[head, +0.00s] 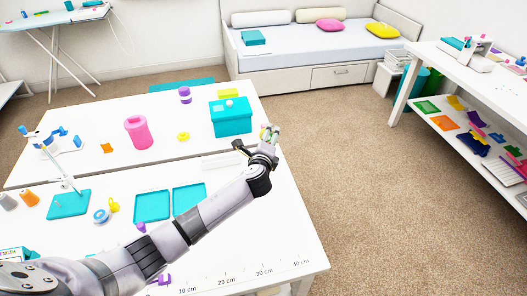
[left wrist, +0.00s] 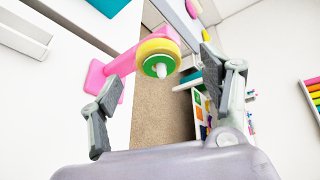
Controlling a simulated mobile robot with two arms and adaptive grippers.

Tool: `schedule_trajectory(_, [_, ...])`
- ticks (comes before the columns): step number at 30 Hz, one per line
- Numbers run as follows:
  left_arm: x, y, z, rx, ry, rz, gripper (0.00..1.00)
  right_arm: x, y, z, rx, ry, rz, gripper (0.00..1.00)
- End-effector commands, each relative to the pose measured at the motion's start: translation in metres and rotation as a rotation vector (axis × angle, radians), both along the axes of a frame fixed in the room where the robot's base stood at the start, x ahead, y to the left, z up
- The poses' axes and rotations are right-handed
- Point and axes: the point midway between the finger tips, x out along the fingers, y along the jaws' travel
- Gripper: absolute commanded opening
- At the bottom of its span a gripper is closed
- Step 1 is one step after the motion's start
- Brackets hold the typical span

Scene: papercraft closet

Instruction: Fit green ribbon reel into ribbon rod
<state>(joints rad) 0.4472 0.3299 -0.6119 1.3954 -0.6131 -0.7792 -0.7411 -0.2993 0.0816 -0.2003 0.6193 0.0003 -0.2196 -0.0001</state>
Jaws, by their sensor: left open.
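The pink ribbon stand (left wrist: 122,63) shows in the left wrist view at the table's edge, with its arm reaching out past that edge. On the arm's end sit a yellow reel (left wrist: 158,46) and, in front of it, the green ribbon reel (left wrist: 149,66). The white tip of the ribbon rod (left wrist: 161,70) sticks out through the green reel's middle. My left gripper (left wrist: 160,63) is open, its fingers spread to either side of the reels and apart from them. In the head view my left gripper (head: 262,142) is at the table's right edge and mostly hides the stand. My right gripper is not in view.
A teal box (head: 231,122) stands on the table (head: 66,140) left of my gripper. Carpet (head: 370,185) right of the table is clear. A white shelf desk (head: 480,85) stands beyond.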

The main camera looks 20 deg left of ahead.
Motion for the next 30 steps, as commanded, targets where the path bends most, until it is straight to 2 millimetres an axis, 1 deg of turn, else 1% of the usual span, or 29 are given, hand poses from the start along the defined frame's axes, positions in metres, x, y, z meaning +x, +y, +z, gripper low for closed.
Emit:
schedule_trajectory(1, [-0.01,-0.002,0.002,-0.002,0.0,-0.001,0.71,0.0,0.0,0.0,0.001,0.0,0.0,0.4])
schedule_trajectory(6, [-0.041,-0.01,0.012,-0.002,0.0,-0.003,0.71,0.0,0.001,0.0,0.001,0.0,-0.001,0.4])
schedule_trajectory(9, [-0.058,-0.013,0.017,0.0,0.0,-0.001,0.71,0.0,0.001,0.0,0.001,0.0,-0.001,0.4])
schedule_trajectory(13, [-0.074,-0.017,0.022,0.0,0.0,-0.001,0.71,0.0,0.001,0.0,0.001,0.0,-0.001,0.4])
schedule_trajectory(19, [-0.086,-0.019,0.026,0.001,0.0,0.001,0.71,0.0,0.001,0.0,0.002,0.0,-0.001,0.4])
schedule_trajectory(30, [-0.086,-0.019,0.026,0.001,0.0,0.0,0.71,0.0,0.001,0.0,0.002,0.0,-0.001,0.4])
